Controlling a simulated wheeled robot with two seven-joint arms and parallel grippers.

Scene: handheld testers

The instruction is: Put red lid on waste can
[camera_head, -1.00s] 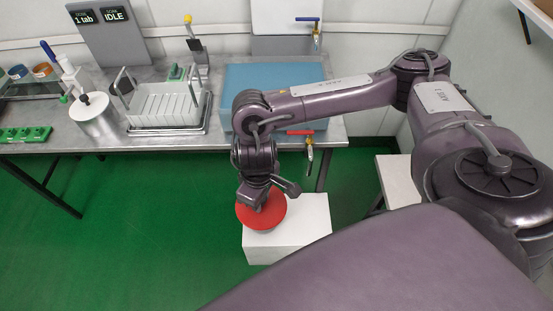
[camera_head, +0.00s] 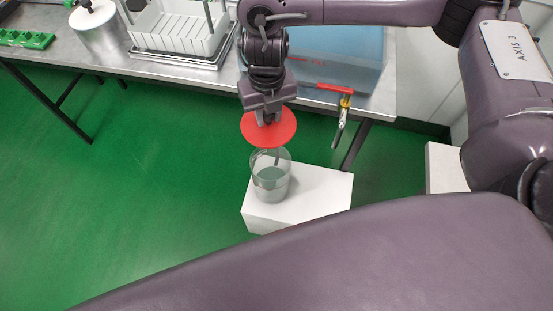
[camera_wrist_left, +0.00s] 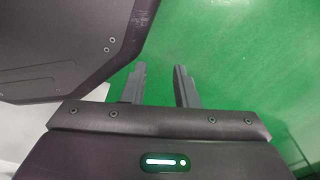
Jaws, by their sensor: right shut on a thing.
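The red lid (camera_head: 284,127) is a flat disc held level by my right gripper (camera_head: 267,119), which is shut on it from above; the fingertips are mostly hidden. The waste can (camera_head: 271,183) is a clear, see-through cylinder standing upright on a white block (camera_head: 318,195). In the head view the lid shows just above the can's rim and slightly left of it; a gap between them is hard to judge. My left gripper (camera_wrist_left: 160,72) shows only in the left wrist view, open and empty, with green floor beyond its fingers.
The green floor (camera_head: 130,190) on the left is clear.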

